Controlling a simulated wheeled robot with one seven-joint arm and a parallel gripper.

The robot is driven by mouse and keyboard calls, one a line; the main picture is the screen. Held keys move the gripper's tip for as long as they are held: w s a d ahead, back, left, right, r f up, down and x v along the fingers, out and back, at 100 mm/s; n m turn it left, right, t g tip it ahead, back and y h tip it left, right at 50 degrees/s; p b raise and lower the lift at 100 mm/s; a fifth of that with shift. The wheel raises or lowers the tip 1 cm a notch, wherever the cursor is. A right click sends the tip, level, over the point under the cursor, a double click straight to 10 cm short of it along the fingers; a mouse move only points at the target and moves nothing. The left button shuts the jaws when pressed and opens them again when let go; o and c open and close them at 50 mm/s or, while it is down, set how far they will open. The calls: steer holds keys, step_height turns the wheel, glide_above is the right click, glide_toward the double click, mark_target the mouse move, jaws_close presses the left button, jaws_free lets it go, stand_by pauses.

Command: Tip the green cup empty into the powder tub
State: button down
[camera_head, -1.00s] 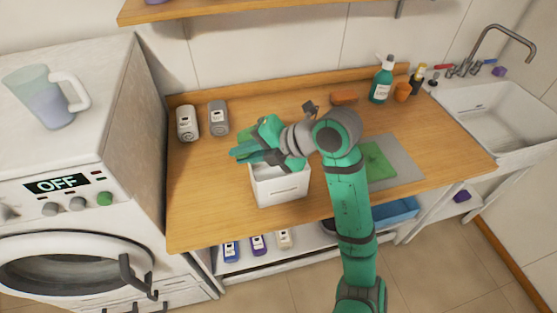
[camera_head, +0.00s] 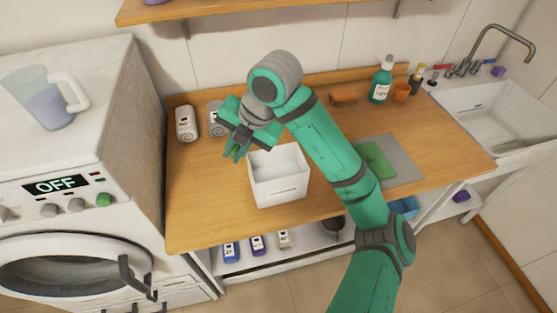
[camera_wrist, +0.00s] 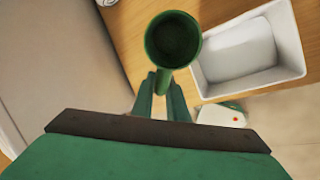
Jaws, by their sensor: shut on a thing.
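The green cup (camera_wrist: 172,40) shows in the wrist view with its round mouth facing the camera; its inside is dark and I make out no powder in it. My gripper (camera_wrist: 163,88) is shut on the cup's handle. In the head view my gripper (camera_head: 235,154) points downward just left of the powder tub, and I cannot make out the cup there. The powder tub (camera_head: 280,188) is a white, open, square box near the counter's front edge, with pale contents. In the wrist view the tub (camera_wrist: 298,68) is right of the cup, and the cup is beside its opening.
Two grey-white bottles, one of them (camera_head: 186,124), stand behind my gripper at the left. A washing machine (camera_head: 80,170) with a jug (camera_head: 48,105) on top borders the counter. A green cloth (camera_head: 376,160) lies on a grey mat. The counter left of the tub is clear.

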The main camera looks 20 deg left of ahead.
steer(key=shift+a+r+h, duration=0.35)
steer(key=shift+a+h, duration=0.2)
steer(key=shift+h, duration=0.15)
steer(key=shift+a+f+h, duration=0.35)
steer(key=shift+a+h, duration=0.3)
steer(key=shift+h, duration=0.3)
steer(key=shift+a+f+h, duration=0.3)
steer(key=shift+a+h, duration=0.35)
steer(key=shift+h, duration=0.3)
steer(key=shift+w+d, duration=0.1)
steer(key=shift+d, duration=0.05)
